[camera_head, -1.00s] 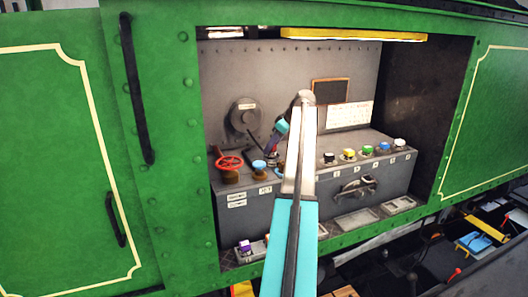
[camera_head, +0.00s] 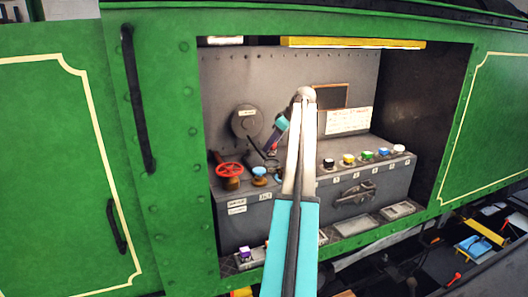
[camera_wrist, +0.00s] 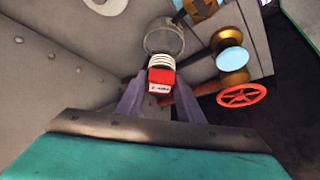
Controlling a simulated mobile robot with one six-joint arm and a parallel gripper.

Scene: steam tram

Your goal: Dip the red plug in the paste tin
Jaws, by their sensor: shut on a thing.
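In the wrist view the red plug (camera_wrist: 161,78) is between the fingers of my gripper (camera_wrist: 160,88), which is shut on it. The plug has a red end with a pale label and a white ribbed part pointing away from me. Just beyond the ribbed part is a round grey rim (camera_wrist: 165,37), possibly the paste tin; I cannot tell whether the plug touches it. In the head view my gripper (camera_head: 271,148) is small and points down over the bench, left of my arm. The arm hides part of the bench there.
A red handwheel (camera_head: 229,170) and a blue-capped fitting (camera_head: 259,172) stand close left of my gripper. Several coloured caps, including a yellow one (camera_head: 348,159), line the bench to the right. The grey back wall (camera_head: 225,80) and green side panel (camera_head: 180,190) bound the recess.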

